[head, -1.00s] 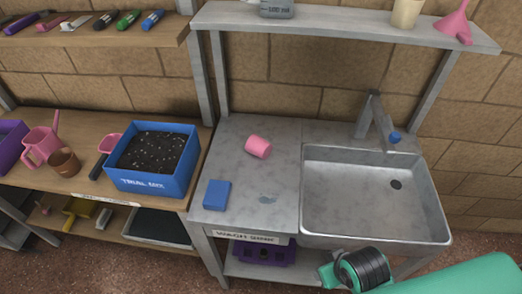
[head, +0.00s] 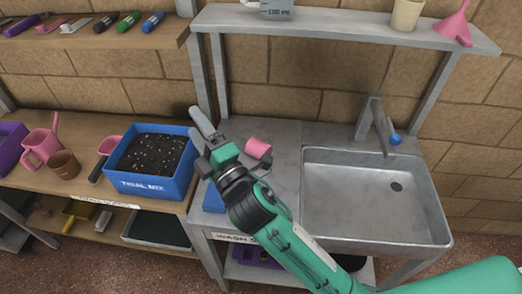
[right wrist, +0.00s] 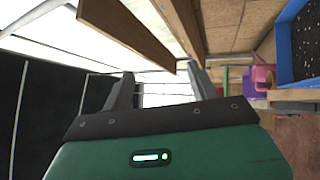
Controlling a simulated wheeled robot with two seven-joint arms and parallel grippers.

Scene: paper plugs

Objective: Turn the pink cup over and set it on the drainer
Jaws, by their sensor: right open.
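The pink cup (head: 258,147) lies on its side on the flat metal drainer (head: 285,190) left of the sink basin. Part of the cup is hidden behind my right gripper. My right gripper (head: 202,129) is open and empty, left of the cup and above the drainer's left side in the head view. Its fingers point up and left, away from the cup. In the right wrist view the open fingers (right wrist: 160,85) have nothing between them, and the cup does not show. My left gripper is not in view.
A blue block (head: 213,198) on the drainer is partly hidden by my right arm. The metal sink basin (head: 430,215) and tap (head: 380,125) are to the right. A blue soil box (head: 155,185) stands on the wooden bench to the left. A metal shelf (head: 345,27) runs above.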

